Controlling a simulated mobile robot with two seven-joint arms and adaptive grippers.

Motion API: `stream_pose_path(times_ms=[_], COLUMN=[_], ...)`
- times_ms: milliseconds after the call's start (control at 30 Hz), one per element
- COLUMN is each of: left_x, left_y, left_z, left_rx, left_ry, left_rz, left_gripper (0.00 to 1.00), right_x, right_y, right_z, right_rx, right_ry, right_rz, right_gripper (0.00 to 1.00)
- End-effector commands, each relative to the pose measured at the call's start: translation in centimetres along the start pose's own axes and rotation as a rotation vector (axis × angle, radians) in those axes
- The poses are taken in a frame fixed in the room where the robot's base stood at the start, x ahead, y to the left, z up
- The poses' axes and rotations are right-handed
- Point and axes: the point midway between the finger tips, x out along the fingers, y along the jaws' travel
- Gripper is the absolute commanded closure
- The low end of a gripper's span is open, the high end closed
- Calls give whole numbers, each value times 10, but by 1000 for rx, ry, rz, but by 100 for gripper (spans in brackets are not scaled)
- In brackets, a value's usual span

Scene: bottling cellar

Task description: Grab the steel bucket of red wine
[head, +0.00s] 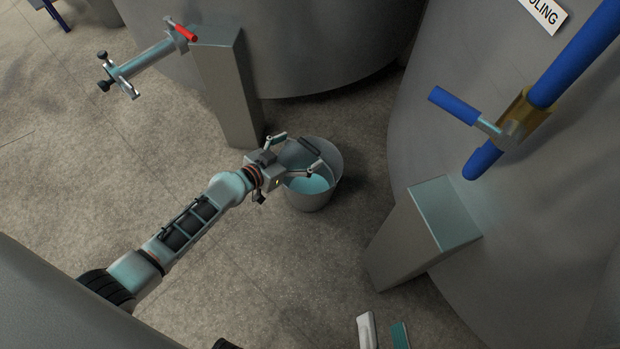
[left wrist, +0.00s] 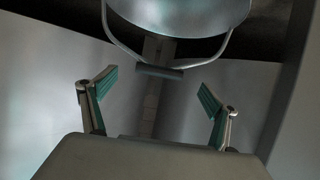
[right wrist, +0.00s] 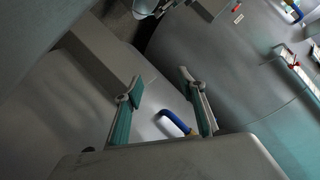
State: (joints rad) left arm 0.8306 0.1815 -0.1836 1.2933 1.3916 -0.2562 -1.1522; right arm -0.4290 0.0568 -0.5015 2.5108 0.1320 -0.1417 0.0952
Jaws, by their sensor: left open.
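The steel bucket (head: 312,201) stands upright on the floor between two big tanks. Its contents look pale blue-green in the head view, not red. Its wire handle carries a dark grip (head: 309,148). In the left wrist view, the bucket (left wrist: 180,15) is at the top and the dark grip (left wrist: 160,72) lies beyond and between the fingers. My left gripper (head: 299,154) is open over the bucket's rim, a finger on each side of the grip, and has not closed on it. My right gripper (right wrist: 160,85) is open and empty; its fingertips (head: 383,328) show at the head view's bottom edge.
A tank leg (head: 228,95) stands behind the bucket and another (head: 410,235) to its right. A valve with a red handle (head: 181,31) juts out at upper left. A blue pipe with a blue lever (head: 455,105) is at right.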

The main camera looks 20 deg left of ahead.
Motion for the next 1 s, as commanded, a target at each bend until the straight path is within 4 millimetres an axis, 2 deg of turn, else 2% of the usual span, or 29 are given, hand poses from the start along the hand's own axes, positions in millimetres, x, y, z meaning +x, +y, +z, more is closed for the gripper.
stream_pose_path(times_ms=[300,633,900,933,1000], left_x=[40,45,45,45,46], left_y=[2,2,2,2,1], left_z=[5,2,2,2,-1], left_rx=[-3,-1,-1,-1,-1], left_ry=[-4,0,-1,-1,3], left_rz=[1,1,1,1,0], left_gripper=[12,12,82,88,88], right_x=[2,2,2,2,2], right_y=[-6,-8,-8,-8,-8], right_z=[7,5,6,6,6], right_rx=[132,156,154,154,154], right_ry=[16,26,25,25,25], right_rz=[-1,-5,-5,-5,-5], right_gripper=[60,60,60,60,60])
